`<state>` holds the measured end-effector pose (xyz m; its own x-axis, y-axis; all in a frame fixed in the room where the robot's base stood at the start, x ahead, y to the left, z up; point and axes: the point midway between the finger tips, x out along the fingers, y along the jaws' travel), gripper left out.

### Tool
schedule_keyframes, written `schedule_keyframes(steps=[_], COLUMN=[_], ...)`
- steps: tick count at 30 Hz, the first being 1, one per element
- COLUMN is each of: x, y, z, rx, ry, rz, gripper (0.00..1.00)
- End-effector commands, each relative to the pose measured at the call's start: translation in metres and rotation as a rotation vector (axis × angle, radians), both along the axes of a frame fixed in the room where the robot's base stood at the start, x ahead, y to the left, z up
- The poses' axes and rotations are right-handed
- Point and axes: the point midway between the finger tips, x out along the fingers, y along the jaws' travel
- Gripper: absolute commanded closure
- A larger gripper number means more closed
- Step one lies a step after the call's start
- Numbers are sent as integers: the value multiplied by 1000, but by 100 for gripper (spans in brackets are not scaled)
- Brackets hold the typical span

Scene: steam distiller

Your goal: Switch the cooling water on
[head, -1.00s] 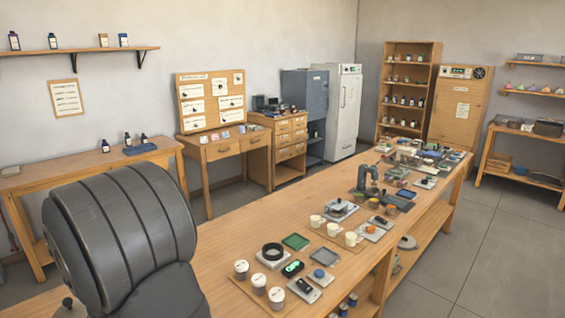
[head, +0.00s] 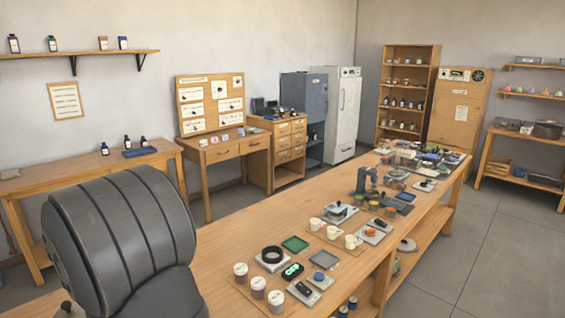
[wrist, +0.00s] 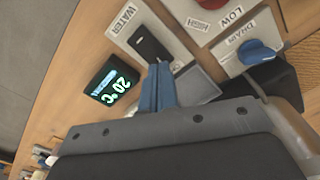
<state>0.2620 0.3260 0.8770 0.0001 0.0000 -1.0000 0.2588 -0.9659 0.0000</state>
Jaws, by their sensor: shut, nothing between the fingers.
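In the wrist view, a white plate marked WATER (wrist: 124,19) carries a dark, long switch (wrist: 148,43). Which way the switch is set I cannot tell. My gripper (wrist: 160,66) is shut, its blue fingers together and empty. The fingertips show at the near end of the switch; whether they touch it I cannot tell. A black display (wrist: 112,85) with green digits reading 20 °C lies left of the fingers. The head view does not show my fingers; my grey arm fills its lower left.
In the wrist view, a plate marked DRAIN (wrist: 246,34) with a blue knob (wrist: 258,51) lies to the right, below HIGH and LOW labels (wrist: 218,10). In the head view, the long wooden bench (head: 225,250) bears white cups (head: 315,223), lidded pots (head: 258,287) and several small devices.

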Motion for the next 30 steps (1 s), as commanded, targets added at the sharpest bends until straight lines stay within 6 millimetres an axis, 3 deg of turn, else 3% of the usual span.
schedule_keyframes(steps=[30], x=[0], y=[0], z=[-10], rx=[0], ry=[0], rz=[0], gripper=[100])
